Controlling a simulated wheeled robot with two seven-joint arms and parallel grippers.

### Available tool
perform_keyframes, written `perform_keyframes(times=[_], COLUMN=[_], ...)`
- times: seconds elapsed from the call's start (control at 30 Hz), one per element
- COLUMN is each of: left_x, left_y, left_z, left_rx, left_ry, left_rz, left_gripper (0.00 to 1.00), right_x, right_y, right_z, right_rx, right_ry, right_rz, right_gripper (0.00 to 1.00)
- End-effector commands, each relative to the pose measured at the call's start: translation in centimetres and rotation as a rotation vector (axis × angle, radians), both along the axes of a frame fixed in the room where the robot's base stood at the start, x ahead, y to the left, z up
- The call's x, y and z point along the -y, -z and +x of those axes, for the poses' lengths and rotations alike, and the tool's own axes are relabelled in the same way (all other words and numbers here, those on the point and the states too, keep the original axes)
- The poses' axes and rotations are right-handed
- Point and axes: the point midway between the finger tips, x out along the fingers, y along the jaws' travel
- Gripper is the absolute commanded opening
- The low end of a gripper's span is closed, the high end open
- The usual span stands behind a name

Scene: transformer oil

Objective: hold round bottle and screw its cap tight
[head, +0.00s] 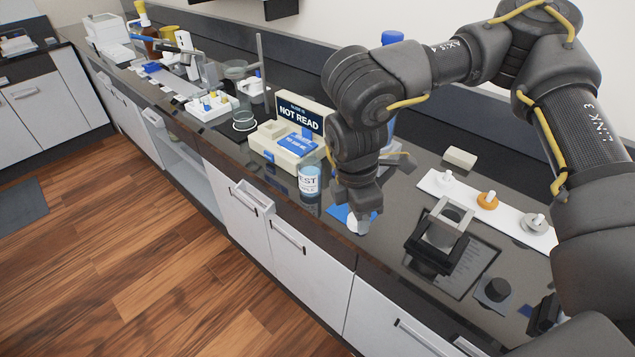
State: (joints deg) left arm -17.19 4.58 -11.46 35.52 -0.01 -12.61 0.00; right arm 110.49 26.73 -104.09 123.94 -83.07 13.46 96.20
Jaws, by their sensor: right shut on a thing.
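My right gripper (357,208) points down over the front of the counter. It is shut on a small white round thing (357,227), which looks like a cap; the fingers hide part of it. A small round bottle (309,181) with a white label and a light blue upper part stands to the left of the gripper, apart from it. A larger bottle with a blue cap (392,37) stands behind my right arm, which hides most of it. I cannot tell which bottle the held thing belongs to. My left gripper is not in view.
A blue square (338,212) lies beside the gripper. A white strip with several knobs (437,187), a black-and-grey fixture (441,232) and a dark knob (497,289) are right. The counter's front edge is close.

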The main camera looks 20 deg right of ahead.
Motion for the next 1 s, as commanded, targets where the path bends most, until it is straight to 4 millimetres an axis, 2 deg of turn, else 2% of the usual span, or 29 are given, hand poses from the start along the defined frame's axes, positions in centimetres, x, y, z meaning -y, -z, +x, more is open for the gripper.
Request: perform_keyframes(times=[0.1, 0.2, 0.3, 0.4, 0.53, 0.77, 1.0], left_x=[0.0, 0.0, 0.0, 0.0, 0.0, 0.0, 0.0], left_y=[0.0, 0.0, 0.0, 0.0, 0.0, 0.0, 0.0], left_z=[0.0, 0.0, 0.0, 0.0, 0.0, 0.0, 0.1], left_rx=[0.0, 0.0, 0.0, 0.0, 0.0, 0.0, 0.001], left_ry=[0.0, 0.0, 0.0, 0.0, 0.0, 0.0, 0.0], left_rz=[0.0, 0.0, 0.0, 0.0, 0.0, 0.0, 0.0], left_gripper=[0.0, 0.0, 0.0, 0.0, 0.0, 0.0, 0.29], right_x=[0.5, 0.9, 1.3, 1.5, 1.6, 1.6, 1.5], right_y=[1.5, 2.5, 3.3, 3.8, 4.0, 4.1, 4.0], right_z=[0.6, 1.0, 1.3, 1.5, 1.6, 1.6, 1.6], right_rx=[-0.002, 0.0, 0.0, 0.001, 0.002, 0.002, 0.002], right_ry=[0.366, 0.634, 0.838, 0.969, 1.045, 1.052, 1.049], right_rz=[0.0, 0.001, 0.0, 0.0, 0.0, 0.001, 0.001], right_gripper=[0.14, 0.14, 0.14, 0.14, 0.14, 0.14, 0.14])
